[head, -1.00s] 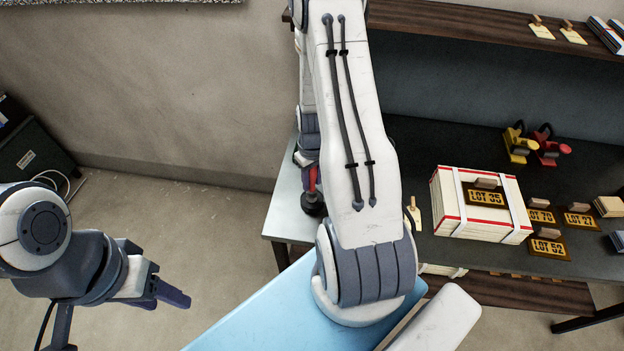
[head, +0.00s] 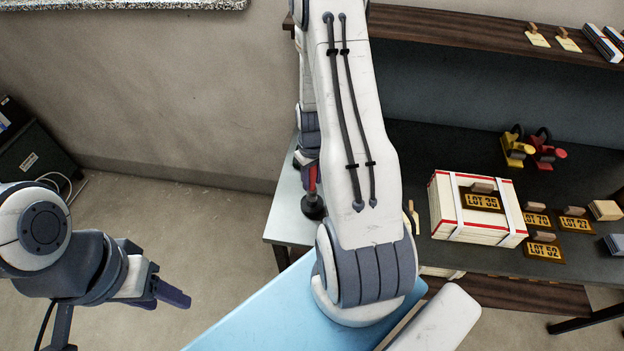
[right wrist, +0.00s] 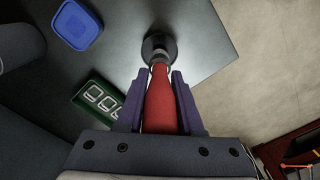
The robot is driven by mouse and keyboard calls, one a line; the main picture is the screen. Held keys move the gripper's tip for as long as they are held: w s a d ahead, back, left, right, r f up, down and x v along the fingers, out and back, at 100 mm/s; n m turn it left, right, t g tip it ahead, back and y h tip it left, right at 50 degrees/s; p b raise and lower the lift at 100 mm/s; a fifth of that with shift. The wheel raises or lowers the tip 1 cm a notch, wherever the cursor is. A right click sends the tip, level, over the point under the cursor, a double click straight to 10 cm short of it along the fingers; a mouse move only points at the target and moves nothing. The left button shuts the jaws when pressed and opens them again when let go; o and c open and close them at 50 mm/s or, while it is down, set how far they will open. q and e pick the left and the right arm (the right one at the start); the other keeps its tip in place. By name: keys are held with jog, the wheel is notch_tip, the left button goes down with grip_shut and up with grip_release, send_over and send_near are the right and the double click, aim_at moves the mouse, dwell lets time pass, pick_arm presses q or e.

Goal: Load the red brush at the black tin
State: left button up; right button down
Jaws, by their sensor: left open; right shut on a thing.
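The red brush (right wrist: 159,102) shows in the right wrist view with its red handle between the two purple fingers. My right gripper (right wrist: 160,75) is shut on that handle. The brush's far end meets a round black tin (right wrist: 153,46) on the grey tabletop; I cannot tell how deep the bristles are. In the head view a bit of the red brush (head: 312,180) shows above the black tin (head: 312,207), and my right arm hides the rest. My left gripper (head: 172,292) is open and empty, at the left over the floor.
A blue-lidded tub (right wrist: 78,25) and a green digit display (right wrist: 98,98) lie on the table near the tin. The table edge (right wrist: 225,40) is close by. In the head view a strapped box (head: 477,207), lot tags and red and yellow tools (head: 545,150) occupy the dark bench.

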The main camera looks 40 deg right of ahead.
aim_at(312, 170)
jog(key=shift+r+p, duration=1.5)
jog(key=shift+r, duration=0.65)
jog(key=shift+f, duration=0.1)
